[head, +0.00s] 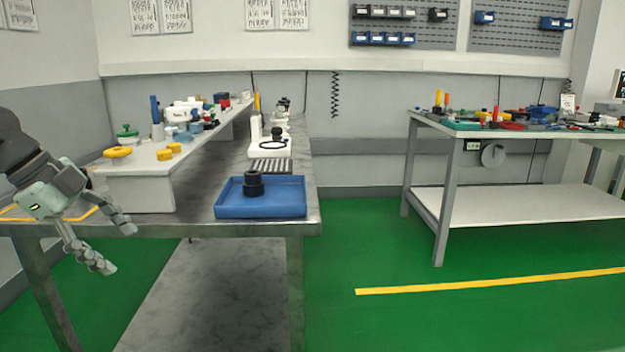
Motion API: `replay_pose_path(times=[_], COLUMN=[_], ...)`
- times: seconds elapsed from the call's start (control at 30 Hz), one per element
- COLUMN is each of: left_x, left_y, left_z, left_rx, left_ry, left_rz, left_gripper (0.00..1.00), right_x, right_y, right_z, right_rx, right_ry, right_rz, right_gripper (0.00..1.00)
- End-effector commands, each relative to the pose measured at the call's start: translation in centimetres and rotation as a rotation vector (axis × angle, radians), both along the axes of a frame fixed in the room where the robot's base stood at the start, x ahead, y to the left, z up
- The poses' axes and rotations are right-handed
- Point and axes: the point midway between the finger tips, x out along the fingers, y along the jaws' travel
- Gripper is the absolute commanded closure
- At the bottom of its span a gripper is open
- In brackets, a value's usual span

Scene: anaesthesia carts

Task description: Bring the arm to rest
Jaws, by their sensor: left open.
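My left gripper (119,248) comes in from the left in the head view. It is open and empty. Its fingers point down and to the right, in front of the near left edge of the steel workbench (255,226). Nothing is between the fingers. My right gripper does not show.
A blue tray (226,208) with a black round part (253,184) stands at the bench's near right corner. A white raised shelf (140,193) carries yellow knobs and other small parts. Another table (520,202) stands at right. Green floor is clear between them.

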Motion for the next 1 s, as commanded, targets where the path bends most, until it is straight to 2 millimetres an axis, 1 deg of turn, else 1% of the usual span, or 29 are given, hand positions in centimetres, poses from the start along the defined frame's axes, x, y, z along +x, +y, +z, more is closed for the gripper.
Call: replay_pose_path(times=[0.03,0.1,0.17,0.27,0.33,0.37,0.4,0.47,0.5,0.53,0.57,0.6,0.67,0.7,0.77,0.8,0.87,0.9,0.97,1.0], left_x=[0.6,1.8,2.8,3.8,3.9,3.8,3.4,2.3,1.3,0.4,-0.6,-2.1,-4.4,-6.1,-8.6,-10.3,-12.8,-14.4,-16.6,-18.0], left_y=[0.1,0.4,1.2,3.4,5.5,6.5,7.7,9.4,10.3,10.8,11.1,11.2,10.8,10.1,8.6,7.2,4.8,2.9,0.1,-1.7], left_z=[-1.5,-2.9,-3.9,-6.2,-8.4,-9.6,-11.4,-14.6,-17.0,-19.0,-21.0,-23.7,-27.5,-30.0,-33.5,-35.7,-38.5,-40.2,-42.2,-43.2], left_rx=[-0.11,-0.238,-0.329,-0.425,-0.452,-0.455,-0.449,-0.423,-0.396,-0.371,-0.344,-0.303,-0.244,-0.205,-0.152,-0.118,-0.072,-0.047,-0.017,-0.003], left_ry=[-0.082,-0.226,-0.353,-0.546,-0.653,-0.69,-0.729,-0.764,-0.768,-0.762,-0.748,-0.718,-0.654,-0.599,-0.505,-0.434,-0.322,-0.247,-0.136,-0.067], left_rz=[0.021,0.064,0.131,0.288,0.429,0.498,0.59,0.737,0.835,0.907,0.978,1.063,1.172,1.233,1.308,1.347,1.39,1.408,1.422,1.423], left_gripper=[0.34,0.34,0.34,0.34,0.34,0.34,0.34,0.34,0.34,0.34,0.34,0.34,0.34,0.34,0.34,0.34,0.34,0.34,0.34,0.34], right_x=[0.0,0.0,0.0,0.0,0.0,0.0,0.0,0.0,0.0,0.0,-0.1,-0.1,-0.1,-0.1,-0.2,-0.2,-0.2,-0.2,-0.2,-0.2], right_y=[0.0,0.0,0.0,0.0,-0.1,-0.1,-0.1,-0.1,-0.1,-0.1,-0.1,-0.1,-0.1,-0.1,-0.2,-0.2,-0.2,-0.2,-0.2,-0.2], right_z=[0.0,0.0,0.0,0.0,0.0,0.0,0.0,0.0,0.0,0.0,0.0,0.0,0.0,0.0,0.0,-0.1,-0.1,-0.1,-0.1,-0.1], right_rx=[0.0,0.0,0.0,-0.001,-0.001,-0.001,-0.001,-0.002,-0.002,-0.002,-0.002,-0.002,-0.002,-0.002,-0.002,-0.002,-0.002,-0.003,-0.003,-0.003], right_ry=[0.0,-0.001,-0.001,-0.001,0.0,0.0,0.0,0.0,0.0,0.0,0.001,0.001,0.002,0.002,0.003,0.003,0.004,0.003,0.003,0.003], right_rz=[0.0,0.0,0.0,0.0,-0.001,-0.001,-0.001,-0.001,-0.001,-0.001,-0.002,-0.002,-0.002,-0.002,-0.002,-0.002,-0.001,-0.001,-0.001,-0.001], right_gripper=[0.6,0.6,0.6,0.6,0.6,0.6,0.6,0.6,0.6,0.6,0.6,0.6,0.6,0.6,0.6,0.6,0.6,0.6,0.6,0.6])
